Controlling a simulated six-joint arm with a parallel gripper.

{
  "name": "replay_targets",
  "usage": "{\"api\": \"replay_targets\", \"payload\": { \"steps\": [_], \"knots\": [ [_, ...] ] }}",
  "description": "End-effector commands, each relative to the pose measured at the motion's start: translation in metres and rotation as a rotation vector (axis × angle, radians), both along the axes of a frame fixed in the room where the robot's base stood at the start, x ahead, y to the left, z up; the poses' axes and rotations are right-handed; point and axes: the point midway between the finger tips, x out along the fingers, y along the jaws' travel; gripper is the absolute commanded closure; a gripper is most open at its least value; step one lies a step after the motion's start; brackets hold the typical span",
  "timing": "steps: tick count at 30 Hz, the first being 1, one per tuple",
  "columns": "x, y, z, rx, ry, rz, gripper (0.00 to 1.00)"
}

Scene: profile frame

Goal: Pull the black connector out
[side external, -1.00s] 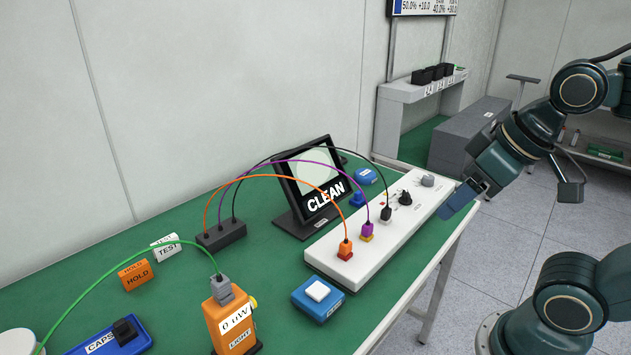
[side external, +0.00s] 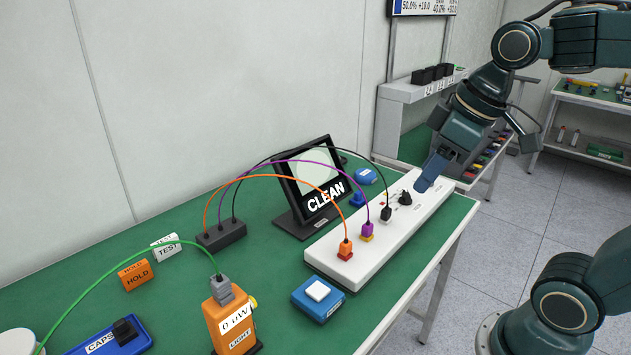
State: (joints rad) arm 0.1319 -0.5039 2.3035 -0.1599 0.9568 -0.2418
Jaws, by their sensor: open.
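The black connector (side external: 386,214) stands upright on the white panel (side external: 350,266), with a black cable arching from its top to a dark box (side external: 221,236) on the left. A loose-looking second black piece (side external: 405,198) sits just behind it to the right on the panel. A purple connector (side external: 367,230) and an orange connector (side external: 345,248) stand in front of it, each with its own cable. My gripper (side external: 428,180) is above the far right end of the panel, to the right of the black connector and apart from it. Its jaws are open, and nothing shows between them.
A tilted screen reading CLEAN (side external: 315,180) stands behind the panel. A blue block with a white button (side external: 318,300) lies in front. An orange light meter (side external: 232,320) with a green cable stands at the front left. The cables arch over the green table (side external: 270,270).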

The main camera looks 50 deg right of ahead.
Motion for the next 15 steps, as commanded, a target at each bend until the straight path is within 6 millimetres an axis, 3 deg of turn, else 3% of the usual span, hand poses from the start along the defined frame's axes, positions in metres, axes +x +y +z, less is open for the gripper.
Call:
{"api": "replay_targets", "payload": {
  "steps": [15],
  "knots": [
    [0.095, -0.047, 0.0, -0.036, 0.119, 0.406, 0.56]
  ]
}}
